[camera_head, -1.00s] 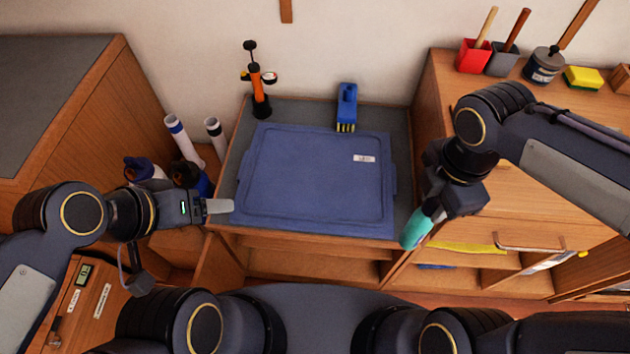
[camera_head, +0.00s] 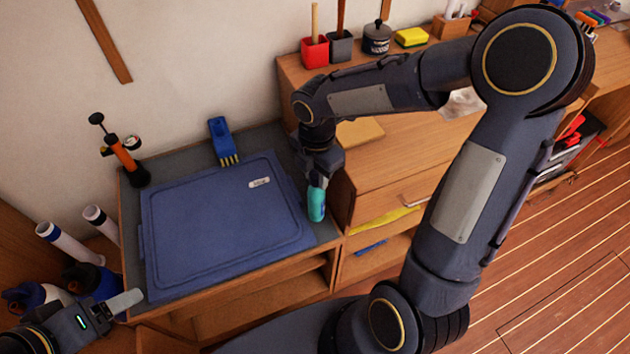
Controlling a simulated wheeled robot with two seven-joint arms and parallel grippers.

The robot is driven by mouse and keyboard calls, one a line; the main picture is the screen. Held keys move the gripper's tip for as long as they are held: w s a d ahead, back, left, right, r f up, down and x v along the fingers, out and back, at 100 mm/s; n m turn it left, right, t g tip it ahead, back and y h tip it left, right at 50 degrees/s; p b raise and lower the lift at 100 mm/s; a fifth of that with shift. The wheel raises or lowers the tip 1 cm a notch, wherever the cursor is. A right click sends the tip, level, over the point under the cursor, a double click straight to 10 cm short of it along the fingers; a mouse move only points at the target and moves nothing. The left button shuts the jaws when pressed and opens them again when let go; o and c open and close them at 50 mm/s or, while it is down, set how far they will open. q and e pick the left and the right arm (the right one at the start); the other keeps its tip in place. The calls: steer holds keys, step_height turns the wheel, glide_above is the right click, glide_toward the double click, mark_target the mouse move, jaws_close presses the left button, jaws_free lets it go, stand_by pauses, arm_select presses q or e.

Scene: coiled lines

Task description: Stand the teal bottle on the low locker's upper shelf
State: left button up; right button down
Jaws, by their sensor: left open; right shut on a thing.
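The teal bottle (camera_head: 316,205) hangs below my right gripper (camera_head: 318,182), which is shut on its upper part. The bottle is close to upright, by the right edge of the low locker's grey top (camera_head: 325,229). I cannot tell whether its base touches that top. The low locker has open shelf space (camera_head: 262,303) below its top at the front; much of the inside is hidden. My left gripper (camera_head: 118,308) is open and empty at the lower left, near the locker's front left corner.
A blue lid or tray (camera_head: 220,225) covers most of the locker top. A wooden drawer cabinet (camera_head: 400,165) adjoins at right. White rolled tubes (camera_head: 65,242) stand at left.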

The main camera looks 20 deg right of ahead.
steer(key=shift+w+d+f, duration=0.15)
steer(key=shift+w+f, duration=0.5)
steer(key=shift+f, duration=0.15)
steer(key=shift+f+b, duration=0.3)
steer(key=shift+f, duration=1.2)
steer(key=shift+f, duration=0.2)
steer(key=c, duration=1.1)
jaws_free()
